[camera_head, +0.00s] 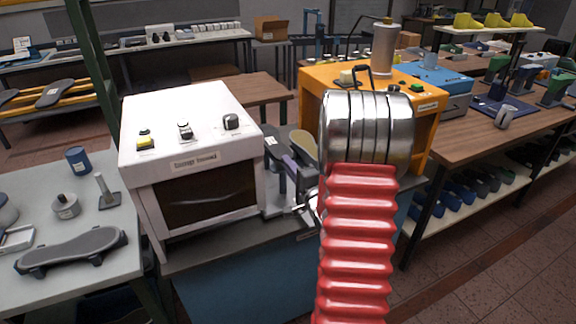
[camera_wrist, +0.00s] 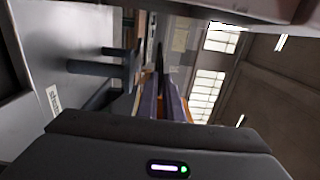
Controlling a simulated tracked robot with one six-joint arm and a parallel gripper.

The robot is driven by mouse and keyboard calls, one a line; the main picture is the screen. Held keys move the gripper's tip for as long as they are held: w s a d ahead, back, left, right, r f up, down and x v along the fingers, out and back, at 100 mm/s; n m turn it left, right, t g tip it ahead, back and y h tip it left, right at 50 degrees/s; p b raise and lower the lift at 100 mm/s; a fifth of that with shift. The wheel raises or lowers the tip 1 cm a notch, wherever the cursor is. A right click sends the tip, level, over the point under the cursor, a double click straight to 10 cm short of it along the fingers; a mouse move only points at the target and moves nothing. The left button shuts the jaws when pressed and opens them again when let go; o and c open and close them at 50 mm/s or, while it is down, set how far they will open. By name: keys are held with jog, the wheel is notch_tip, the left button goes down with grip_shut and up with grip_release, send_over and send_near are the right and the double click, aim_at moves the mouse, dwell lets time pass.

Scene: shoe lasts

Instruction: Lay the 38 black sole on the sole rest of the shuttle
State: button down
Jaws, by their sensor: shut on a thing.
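My gripper (camera_wrist: 161,92) is shut in the wrist view, its two long purple-grey fingers close together. A thin dark thing (camera_wrist: 161,57) shows at their tips, almost edge-on; it looks like the black sole, but no size mark can be read. In the head view my red and chrome arm hides part of the gripper and of the space between the white and orange machines. A tan, sole-shaped surface (camera_head: 303,147) shows in that gap; I cannot tell what it belongs to. The shuttle and its sole rest cannot be clearly made out.
The white machine (camera_head: 190,150) stands left of the gap and the orange machine (camera_head: 330,78) right of it, so room there is narrow. A grey table (camera_head: 75,200) at the left carries a dark sole-shaped piece (camera_head: 70,248). A wooden bench (camera_head: 480,130) stands at the right.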

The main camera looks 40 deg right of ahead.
notch_tip(320, 180, down, 4)
jog(key=shift+s+f, duration=0.1)
jog(key=shift+f, duration=0.1)
dwell(0.5)
jog(key=shift+f, duration=0.1)
dwell(1.5)
jog(key=c, duration=1.3)
grip_release()
jog(key=shift+r, duration=3.5)
